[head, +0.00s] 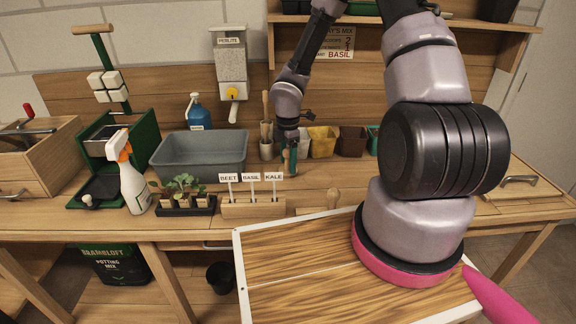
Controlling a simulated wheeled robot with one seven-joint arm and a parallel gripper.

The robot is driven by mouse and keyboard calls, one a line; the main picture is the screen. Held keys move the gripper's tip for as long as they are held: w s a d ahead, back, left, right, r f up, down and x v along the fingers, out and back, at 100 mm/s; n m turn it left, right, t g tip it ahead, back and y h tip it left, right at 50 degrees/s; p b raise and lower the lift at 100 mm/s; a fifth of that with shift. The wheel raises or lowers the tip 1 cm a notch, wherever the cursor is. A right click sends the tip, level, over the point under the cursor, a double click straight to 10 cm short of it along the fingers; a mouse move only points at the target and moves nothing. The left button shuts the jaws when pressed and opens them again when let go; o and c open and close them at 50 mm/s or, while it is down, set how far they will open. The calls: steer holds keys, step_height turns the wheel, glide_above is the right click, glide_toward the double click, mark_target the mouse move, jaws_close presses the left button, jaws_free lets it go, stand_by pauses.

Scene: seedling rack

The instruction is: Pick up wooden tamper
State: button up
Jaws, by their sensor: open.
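A light wooden piece with an upright rounded knob, which looks like the wooden tamper (332,197), is on the workbench right of the seed label block. Its lower part is hard to make out against the bench wood. My gripper (290,165) points down above the back of the bench, up and left of the tamper and apart from it. Its jaws are open, small and seen edge-on, with a teal part showing at the tips. I see nothing clearly held between them.
A label block (252,210) with BEET, BASIL and KALE tags stands left of the tamper, beside a seedling tray (185,208). A grey tub (200,155), spray bottle (132,180), tool pot (266,149) and several small pots stand around. Bench between gripper and tamper looks clear.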

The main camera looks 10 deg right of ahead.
jaws_close()
step_height(320, 180, up, 10)
steer(key=shift+r, duration=0.1)
steer(key=c, duration=0.7)
jaws_free()
jaws_close()
